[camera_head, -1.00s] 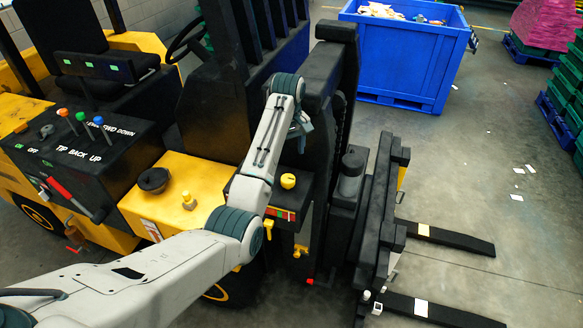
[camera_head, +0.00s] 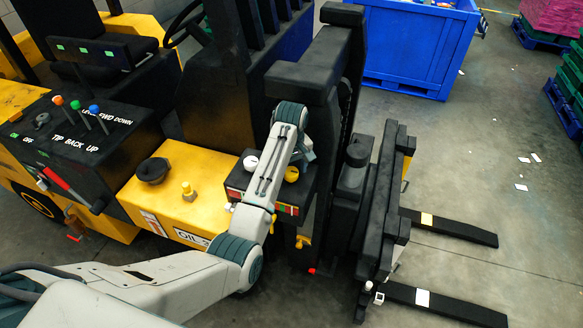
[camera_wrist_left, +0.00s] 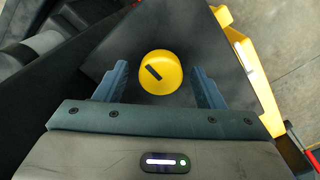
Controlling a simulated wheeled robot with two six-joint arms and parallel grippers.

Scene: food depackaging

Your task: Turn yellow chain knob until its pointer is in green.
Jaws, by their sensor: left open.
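The yellow knob (camera_head: 291,174) sits on top of a black box on the forklift's side, just below my left gripper (camera_head: 302,157). In the left wrist view the yellow knob (camera_wrist_left: 160,73) is round with a dark bar-shaped pointer slanting from upper left to lower right. My left gripper (camera_wrist_left: 160,88) is open, its blue-grey fingers on either side of the knob, apart from it. A strip with red and green patches (camera_head: 287,210) is on the box's front, partly hidden by my arm. Which colour the pointer faces cannot be told. My right gripper is out of view.
A white knob (camera_head: 250,163) is on the same box to the left. A yellow panel (camera_head: 190,206) holds a black cap and a yellow fitting. The black mast (camera_head: 340,60) rises close behind my gripper. Forks (camera_head: 450,229) extend right over open floor.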

